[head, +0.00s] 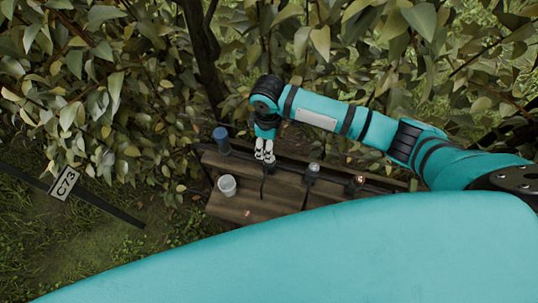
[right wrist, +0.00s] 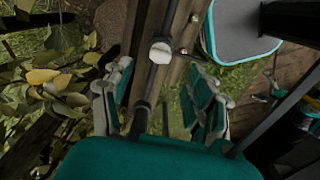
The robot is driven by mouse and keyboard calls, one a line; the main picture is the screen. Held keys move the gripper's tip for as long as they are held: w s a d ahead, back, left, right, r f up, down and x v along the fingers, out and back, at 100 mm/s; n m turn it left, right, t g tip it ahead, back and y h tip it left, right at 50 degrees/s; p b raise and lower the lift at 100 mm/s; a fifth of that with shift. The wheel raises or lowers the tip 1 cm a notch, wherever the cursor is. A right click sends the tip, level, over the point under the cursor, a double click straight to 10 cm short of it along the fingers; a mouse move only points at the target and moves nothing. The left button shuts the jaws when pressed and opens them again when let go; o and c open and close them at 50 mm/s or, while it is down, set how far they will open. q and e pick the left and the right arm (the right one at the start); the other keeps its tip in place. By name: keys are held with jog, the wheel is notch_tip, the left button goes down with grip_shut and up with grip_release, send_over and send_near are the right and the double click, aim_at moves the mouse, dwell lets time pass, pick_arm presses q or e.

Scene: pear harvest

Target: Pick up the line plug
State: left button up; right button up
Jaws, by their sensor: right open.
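My right gripper (head: 264,156) points down over the back of a wooden bench (head: 225,205). In the right wrist view its two fingers (right wrist: 160,100) stand apart with nothing held. A dark pipe (right wrist: 167,20) runs lengthwise between and beyond the fingers. A pale round cap (right wrist: 160,52) shows on the pipe, a little beyond the fingertips and apart from them. It may be the line plug, but I cannot tell for sure. In the head view a small grey-topped fitting (head: 313,169) and a reddish-topped one (head: 357,182) stand to the right of the gripper. My left gripper is out of view.
A blue-lidded container (head: 221,140) and a white cup (head: 227,185) stand at the bench's left end. Dense foliage (head: 130,80) hangs behind and around the arm. The bench's front middle looks mostly bare.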

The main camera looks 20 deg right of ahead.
jog(key=shift+f, duration=0.95)
notch_tip(320, 180, down, 4)
jog(key=shift+r+p, duration=0.15)
jog(key=shift+p, duration=0.5)
jog(key=shift+f, duration=0.35)
jog(key=c, duration=0.7)
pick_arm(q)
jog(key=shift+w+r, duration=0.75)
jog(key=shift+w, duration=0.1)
pick_arm(e)
jog(key=shift+c, duration=0.7)
